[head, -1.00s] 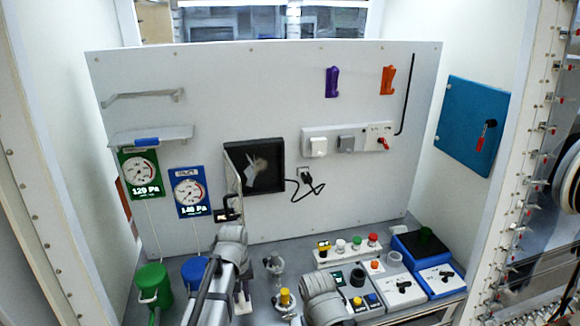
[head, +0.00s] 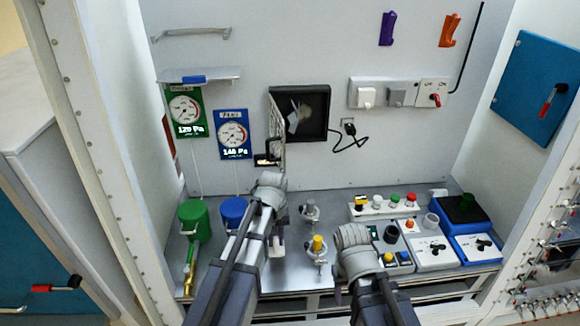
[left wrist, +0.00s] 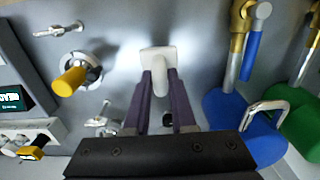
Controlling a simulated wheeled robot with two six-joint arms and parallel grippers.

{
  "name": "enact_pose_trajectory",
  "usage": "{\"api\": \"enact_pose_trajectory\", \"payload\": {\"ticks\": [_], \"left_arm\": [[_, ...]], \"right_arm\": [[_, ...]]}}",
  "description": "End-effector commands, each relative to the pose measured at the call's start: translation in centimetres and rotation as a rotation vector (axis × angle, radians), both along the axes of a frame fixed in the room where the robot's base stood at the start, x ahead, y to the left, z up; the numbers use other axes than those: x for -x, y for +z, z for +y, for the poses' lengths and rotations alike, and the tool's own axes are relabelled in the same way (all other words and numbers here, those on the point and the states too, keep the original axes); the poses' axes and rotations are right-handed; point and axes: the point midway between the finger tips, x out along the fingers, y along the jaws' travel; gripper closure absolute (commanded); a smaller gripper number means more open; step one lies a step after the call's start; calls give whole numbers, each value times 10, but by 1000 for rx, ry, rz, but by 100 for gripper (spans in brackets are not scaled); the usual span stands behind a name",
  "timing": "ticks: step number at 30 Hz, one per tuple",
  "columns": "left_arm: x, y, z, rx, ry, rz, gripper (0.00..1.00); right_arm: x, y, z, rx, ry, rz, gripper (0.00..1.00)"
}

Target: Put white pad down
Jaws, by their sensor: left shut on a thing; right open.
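The white pad (left wrist: 158,58) is a small white block with a rounded stem. My left gripper (left wrist: 164,78) is shut on that stem, between two dark fingers. In the head view the pad (head: 277,248) shows just below my left gripper (head: 276,232), low over the grey bench top, right of the blue cylinder. I cannot tell whether it touches the bench. My right arm's wrist (head: 352,237) is over the bench front, right of the yellow-knobbed fitting. My right gripper is open, its fingers mostly hidden by that wrist.
A yellow-knobbed fitting (head: 318,244) and a metal fitting (head: 310,211) stand right of the pad. A blue cylinder (head: 233,211) and green cylinder (head: 194,221) stand to its left. Switch boxes (head: 431,252) fill the right side. An open hatch (head: 318,110) is in the back wall.

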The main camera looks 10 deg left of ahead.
Motion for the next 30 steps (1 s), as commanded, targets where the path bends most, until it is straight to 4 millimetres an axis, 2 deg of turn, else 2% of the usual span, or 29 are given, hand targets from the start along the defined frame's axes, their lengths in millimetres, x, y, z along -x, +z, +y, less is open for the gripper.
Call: {"api": "enact_pose_trajectory", "payload": {"ticks": [9,13,20,30], "left_arm": [[0,49,0,0,0,0,100],[-1,54,0,0,0,0,100],[-1,39,0,0,0,0,100],[-1,-10,0,0,0,0,100]], "right_arm": [[0,49,0,-1,-2,0,46],[0,54,0,-1,-2,0,46],[0,40,0,0,-1,0,46],[0,-10,0,0,0,0,46]]}}
